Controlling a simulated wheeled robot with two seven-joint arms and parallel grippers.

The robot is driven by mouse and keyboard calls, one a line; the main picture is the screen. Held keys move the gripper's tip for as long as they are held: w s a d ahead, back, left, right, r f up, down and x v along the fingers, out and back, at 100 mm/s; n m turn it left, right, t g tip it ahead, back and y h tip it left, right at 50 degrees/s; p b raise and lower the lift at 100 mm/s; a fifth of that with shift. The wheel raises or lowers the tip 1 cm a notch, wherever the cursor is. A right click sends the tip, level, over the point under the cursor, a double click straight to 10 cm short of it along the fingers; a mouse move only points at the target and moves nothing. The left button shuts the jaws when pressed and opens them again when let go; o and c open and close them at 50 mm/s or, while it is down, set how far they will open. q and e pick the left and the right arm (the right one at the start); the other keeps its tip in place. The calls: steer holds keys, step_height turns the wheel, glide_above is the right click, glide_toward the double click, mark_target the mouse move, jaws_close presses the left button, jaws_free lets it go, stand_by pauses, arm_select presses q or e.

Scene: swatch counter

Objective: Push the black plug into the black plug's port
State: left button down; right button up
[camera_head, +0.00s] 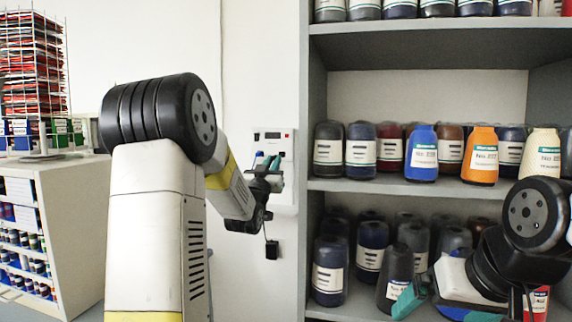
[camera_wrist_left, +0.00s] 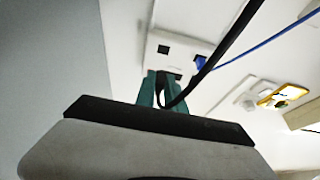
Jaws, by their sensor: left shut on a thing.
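My left gripper (camera_head: 268,163) is up at the white wall panel (camera_head: 285,142), its teal fingertips close to the panel. In the left wrist view the teal fingers (camera_wrist_left: 157,88) are shut on the black plug, which is mostly hidden between them. Its black cable (camera_wrist_left: 222,48) curves out and runs up to the right. A dark square port (camera_wrist_left: 163,48) shows on the panel just beyond the fingertips. I cannot tell whether the plug touches it. My right gripper (camera_head: 435,302) is low by the shelf, its teal fingers apart and empty.
A blue plug and cable (camera_wrist_left: 202,63) sit right of the port. A yellow-framed item (camera_wrist_left: 284,95) is farther right. A small black box (camera_head: 272,250) hangs below the left gripper. Shelves of thread cones (camera_head: 420,186) stand right; a swatch rack (camera_head: 36,75) stands left.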

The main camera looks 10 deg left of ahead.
arm_select(q)
steer(key=shift+w+d, duration=0.1)
steer(key=shift+w, duration=2.8)
steer(key=shift+w, duration=0.5)
steer(key=c, duration=1.3)
jaws_free()
steer(key=v, duration=0.7)
steer(key=shift+s+f, duration=0.2)
steer(key=shift+s, duration=0.2)
steer(key=shift+r, duration=0.1)
